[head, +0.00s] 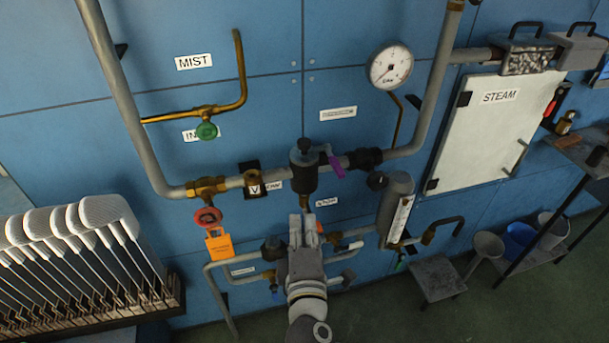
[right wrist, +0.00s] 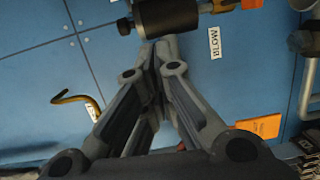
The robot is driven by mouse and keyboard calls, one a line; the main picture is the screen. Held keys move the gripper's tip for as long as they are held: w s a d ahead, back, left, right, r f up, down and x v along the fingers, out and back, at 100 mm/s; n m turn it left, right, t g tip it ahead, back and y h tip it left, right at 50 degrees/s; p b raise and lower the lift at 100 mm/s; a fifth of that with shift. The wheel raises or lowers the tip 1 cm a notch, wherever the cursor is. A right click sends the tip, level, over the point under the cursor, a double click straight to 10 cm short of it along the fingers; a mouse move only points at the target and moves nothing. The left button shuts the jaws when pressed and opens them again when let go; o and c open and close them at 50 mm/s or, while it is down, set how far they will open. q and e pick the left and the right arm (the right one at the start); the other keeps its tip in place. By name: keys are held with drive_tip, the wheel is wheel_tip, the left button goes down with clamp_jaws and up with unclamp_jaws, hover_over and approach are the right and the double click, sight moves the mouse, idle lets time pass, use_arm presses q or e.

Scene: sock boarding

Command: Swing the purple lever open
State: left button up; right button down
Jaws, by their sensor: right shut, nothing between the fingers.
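The purple lever (head: 336,166) sits on the right side of a dark valve body (head: 303,170) in the grey pipe line, slanting down to the right. My right gripper (head: 304,218) is below the valve body and left of the lever, apart from the lever. Its fingers are closed together and empty. In the right wrist view the closed fingertips (right wrist: 161,47) point at a dark cylinder (right wrist: 168,17), and the purple lever cannot be made out there. My left gripper is not in view.
A red valve wheel (head: 208,217) with an orange tag (head: 219,244) hangs left of my right gripper. A sight-glass cylinder (head: 396,207) stands to its right. A pressure gauge (head: 390,67) is above. A white STEAM panel (head: 489,128) is at right, a rack of sock boards (head: 80,245) at left.

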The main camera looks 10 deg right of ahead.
drive_tip(key=r, duration=0.3)
drive_tip(key=shift+s+d+r+t+h, duration=0.1)
drive_tip(key=shift+s+r+t+h, duration=0.2)
drive_tip(key=shift+s+r+h, duration=0.1)
drive_tip(key=shift+w, duration=0.1)
drive_tip(key=shift+w, duration=0.1)
drive_tip(key=w+d+p, duration=0.5)
drive_tip(key=w+d, duration=0.1)
drive_tip(key=w, duration=0.3)
drive_tip(key=shift+w, duration=0.35)
drive_tip(key=shift+f, duration=0.15)
